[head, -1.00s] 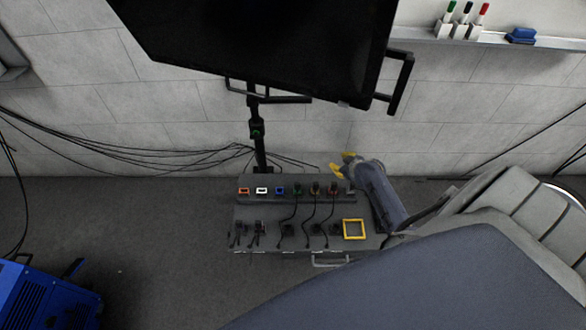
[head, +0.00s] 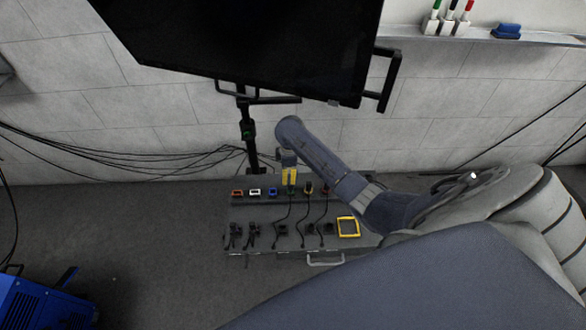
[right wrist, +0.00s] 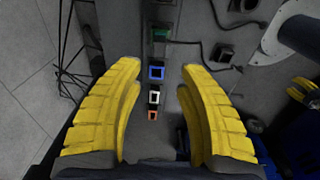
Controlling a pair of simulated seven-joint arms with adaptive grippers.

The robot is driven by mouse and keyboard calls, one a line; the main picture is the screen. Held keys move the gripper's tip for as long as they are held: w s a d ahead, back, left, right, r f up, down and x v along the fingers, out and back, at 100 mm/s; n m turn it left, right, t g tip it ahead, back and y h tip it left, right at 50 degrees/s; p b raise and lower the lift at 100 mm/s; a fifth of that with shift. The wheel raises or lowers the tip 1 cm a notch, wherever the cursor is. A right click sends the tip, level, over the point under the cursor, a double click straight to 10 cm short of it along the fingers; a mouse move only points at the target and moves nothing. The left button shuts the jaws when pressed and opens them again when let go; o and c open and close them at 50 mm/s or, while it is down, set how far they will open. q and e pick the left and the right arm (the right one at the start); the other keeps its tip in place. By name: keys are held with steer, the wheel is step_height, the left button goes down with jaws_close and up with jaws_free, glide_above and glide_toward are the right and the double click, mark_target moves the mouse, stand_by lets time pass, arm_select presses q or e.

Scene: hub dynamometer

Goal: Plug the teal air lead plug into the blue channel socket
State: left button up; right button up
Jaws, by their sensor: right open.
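The blue channel socket (head: 272,192) sits in the panel's back row, right of a white socket (head: 255,192) and an orange socket (head: 237,193). In the right wrist view the blue socket (right wrist: 155,73) lies between and beyond my fingers. My right gripper (head: 289,176) is open and empty, pointing down over the row, just right of the blue socket. A green piece (right wrist: 160,35) with a black cable sits beside the blue socket; I cannot tell whether it is the teal plug. Yellow ridged pieces (right wrist: 305,92) at the wrist view's right edge may be my left gripper; their opening is unclear.
Other cabled pieces, orange (head: 308,188) and red (head: 325,190), stand right along the row. Black leads (head: 234,233) sit at the panel's front left. A yellow square frame (head: 348,227) lies front right. A black monitor (head: 240,45) hangs above; a pole (head: 247,130) stands behind.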

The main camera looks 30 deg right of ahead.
mark_target(290, 186)
steer(key=shift+s+d+f, duration=0.1)
steer(key=shift+d, duration=0.25)
steer(key=shift+f, duration=4.3)
steer(key=shift+c, duration=0.2)
jaws_close()
steer(key=shift+r, duration=2)
steer(key=shift+r, duration=0.1)
